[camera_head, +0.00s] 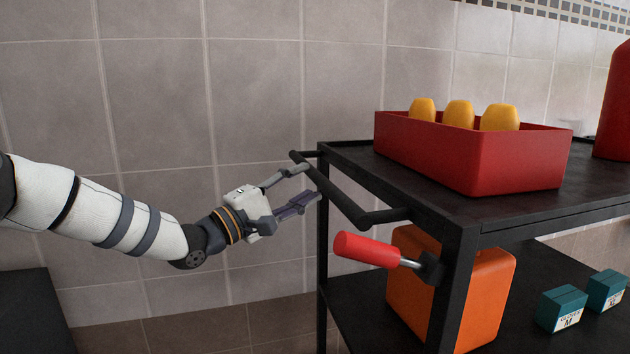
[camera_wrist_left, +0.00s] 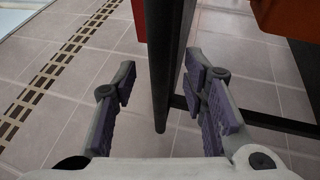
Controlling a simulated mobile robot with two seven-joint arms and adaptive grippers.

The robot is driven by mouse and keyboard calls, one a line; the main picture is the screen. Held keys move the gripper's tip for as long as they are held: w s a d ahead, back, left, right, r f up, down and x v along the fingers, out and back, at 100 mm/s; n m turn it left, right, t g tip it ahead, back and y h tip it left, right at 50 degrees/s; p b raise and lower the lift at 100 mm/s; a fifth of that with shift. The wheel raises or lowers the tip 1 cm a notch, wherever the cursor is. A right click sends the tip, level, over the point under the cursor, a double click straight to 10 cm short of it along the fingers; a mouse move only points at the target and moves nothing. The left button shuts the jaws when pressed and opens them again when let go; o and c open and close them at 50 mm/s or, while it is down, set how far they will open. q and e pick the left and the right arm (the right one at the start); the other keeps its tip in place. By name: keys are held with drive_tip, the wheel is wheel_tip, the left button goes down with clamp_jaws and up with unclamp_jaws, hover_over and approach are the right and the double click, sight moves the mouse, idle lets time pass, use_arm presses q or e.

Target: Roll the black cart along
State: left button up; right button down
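The black cart (camera_head: 461,277) stands at the right in the head view, with a handle bar (camera_head: 335,190) along its left end. My left gripper (camera_head: 306,183) is at the far part of this bar, coming from the left. In the left wrist view my left gripper (camera_wrist_left: 168,95) is open, and the black bar (camera_wrist_left: 163,60) runs between its fingers, with gaps visible on both sides. A red-gripped lever (camera_head: 370,249) sticks out from the cart's near post, below the bar. My right gripper is not in view.
On the cart's top stand a red bin (camera_head: 470,157) with yellow items (camera_head: 458,113) and a red object (camera_head: 614,105). The lower shelf holds an orange container (camera_head: 408,300) and teal boxes (camera_head: 562,308). A tiled wall (camera_head: 150,110) runs behind. A dark surface (camera_head: 32,310) is at lower left.

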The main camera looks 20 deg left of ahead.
sight(311, 179)
use_arm(q)
drive_tip(key=shift+x, duration=2)
clamp_jaws()
drive_tip(key=shift+a, duration=0.15)
